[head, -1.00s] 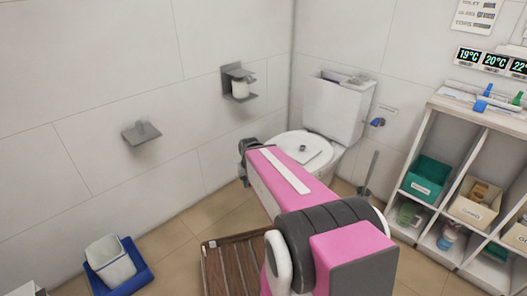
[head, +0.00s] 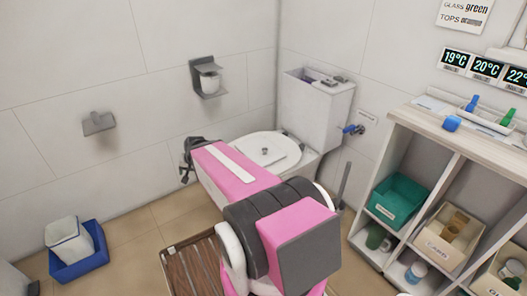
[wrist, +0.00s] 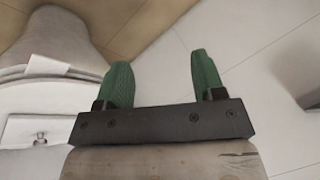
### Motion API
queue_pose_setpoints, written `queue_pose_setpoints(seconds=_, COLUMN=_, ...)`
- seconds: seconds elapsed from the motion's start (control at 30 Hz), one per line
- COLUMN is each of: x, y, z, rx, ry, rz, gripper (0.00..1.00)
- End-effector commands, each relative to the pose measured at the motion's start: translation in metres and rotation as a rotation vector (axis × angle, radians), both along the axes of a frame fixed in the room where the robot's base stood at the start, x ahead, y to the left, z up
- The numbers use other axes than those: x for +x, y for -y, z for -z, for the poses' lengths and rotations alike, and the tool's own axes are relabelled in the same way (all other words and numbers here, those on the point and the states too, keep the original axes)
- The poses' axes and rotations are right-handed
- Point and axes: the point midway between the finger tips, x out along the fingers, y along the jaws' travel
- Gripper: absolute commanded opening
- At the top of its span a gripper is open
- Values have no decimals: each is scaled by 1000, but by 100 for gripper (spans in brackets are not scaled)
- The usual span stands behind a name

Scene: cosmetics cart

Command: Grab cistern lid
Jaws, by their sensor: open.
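The cistern lid (head: 272,156) appears to be the flat white slab with a small round grey button, lying on the closed toilet seat. Part of it shows at the lower left of the wrist view (wrist: 38,130). The white cistern (head: 318,115) behind the seat is open on top, with parts visible inside. My gripper (wrist: 160,72) has two green fingers spread apart with nothing between them. It is to the side of the toilet bowl, apart from the lid. In the head view it is a dark shape left of the seat, partly hidden by my pink arm.
A wooden slatted mat (head: 195,268) lies on the floor before the toilet. A shelf unit (head: 400,150) with bins stands at the right. A blue tray (head: 80,262) holds a white bin at the left. A toilet brush (head: 343,185) stands right of the toilet.

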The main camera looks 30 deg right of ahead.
Motion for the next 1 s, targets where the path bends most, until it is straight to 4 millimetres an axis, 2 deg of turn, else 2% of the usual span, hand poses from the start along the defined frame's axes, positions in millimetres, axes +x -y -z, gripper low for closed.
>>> queue_pose_setpoints(seconds=0.03, x=21, y=0, z=-1, rx=77, ry=64, rz=111, gripper=63)
queue_pose_setpoints(seconds=0.17, x=70, y=8, z=-12, rx=307, ry=233, rz=444, gripper=63)
queue_pose_setpoints(seconds=0.23, x=93, y=20, z=-20, rx=444, ry=319, rz=637, gripper=63)
queue_pose_setpoints(seconds=0.3, x=114, y=37, z=-29, rx=585, ry=404, rz=834, gripper=63)
queue_pose_setpoints(seconds=0.43, x=141, y=80, z=-41, rx=855, ry=554, rz=1203, gripper=63)
queue_pose_setpoints(seconds=0.53, x=149, y=121, z=-44, rx=1062, ry=673, rz=1488, gripper=63)
queue_pose_setpoints(seconds=0.67, x=145, y=177, z=-40, rx=1325, ry=847, rz=1847, gripper=63)
queue_pose_setpoints(seconds=0.8, x=119, y=232, z=-22, rx=1579, ry=1080, rz=2211, gripper=63)
queue_pose_setpoints(seconds=0.87, x=104, y=250, z=-13, rx=1670, ry=1196, rz=2345, gripper=63)
queue_pose_setpoints(seconds=0.9, x=94, y=260, z=-7, rx=-1623, ry=-1202, rz=-2285, gripper=63)
queue_pose_setpoints(seconds=1.0, x=70, y=277, z=8, rx=-1466, ry=-1184, rz=-2081, gripper=63)
